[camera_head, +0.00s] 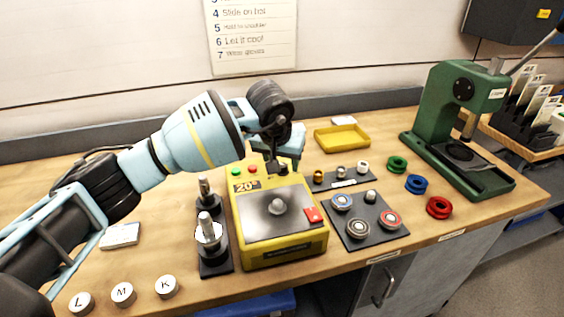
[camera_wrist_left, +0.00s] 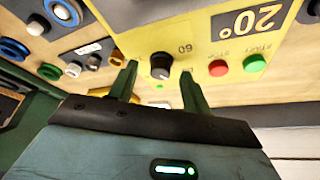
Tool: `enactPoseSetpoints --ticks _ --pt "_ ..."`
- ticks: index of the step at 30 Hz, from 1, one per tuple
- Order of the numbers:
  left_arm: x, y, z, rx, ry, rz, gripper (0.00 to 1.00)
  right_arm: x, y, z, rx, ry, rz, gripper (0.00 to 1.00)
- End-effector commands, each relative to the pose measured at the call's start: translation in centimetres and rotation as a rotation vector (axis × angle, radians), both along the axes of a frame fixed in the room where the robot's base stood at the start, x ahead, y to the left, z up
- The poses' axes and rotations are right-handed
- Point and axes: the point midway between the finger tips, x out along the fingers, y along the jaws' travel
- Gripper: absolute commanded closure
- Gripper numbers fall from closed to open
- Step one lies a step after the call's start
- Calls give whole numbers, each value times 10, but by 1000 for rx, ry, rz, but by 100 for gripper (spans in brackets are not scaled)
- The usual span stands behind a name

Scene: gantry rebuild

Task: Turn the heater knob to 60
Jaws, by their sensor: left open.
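The yellow heater (camera_head: 284,252) stands in the middle of the bench, its display (camera_head: 245,186) reading 20. Its black knob (camera_wrist_left: 160,66) shows in the left wrist view, with a printed 60 (camera_wrist_left: 184,49) just beside it. The display (camera_wrist_left: 247,21) also shows there. My left gripper (camera_head: 275,165) is over the heater's back panel and hides the knob in the head view. In the left wrist view the gripper (camera_wrist_left: 159,72) is open, one finger on each side of the knob. I cannot tell whether the fingers touch it. My right gripper is in neither view.
A red button (camera_wrist_left: 218,68) and green button (camera_wrist_left: 254,63) sit beside the knob. Black stands with metal posts (camera_head: 207,225) are left of the heater. A dark plate with round parts (camera_head: 377,238), a yellow tray (camera_head: 342,139) and a green press (camera_head: 440,110) are to its right.

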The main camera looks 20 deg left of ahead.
Motion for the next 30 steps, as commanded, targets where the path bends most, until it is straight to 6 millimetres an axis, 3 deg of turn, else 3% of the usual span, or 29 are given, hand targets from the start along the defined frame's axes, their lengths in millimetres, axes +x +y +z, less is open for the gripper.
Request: enactPoseSetpoints --ticks 11,22,30 --pt "3 0 -6 0 -2 1 52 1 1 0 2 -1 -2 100" --pt "3 0 -6 0 -1 1 96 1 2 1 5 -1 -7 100" --pt "3 0 -5 0 -3 34 96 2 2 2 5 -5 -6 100"
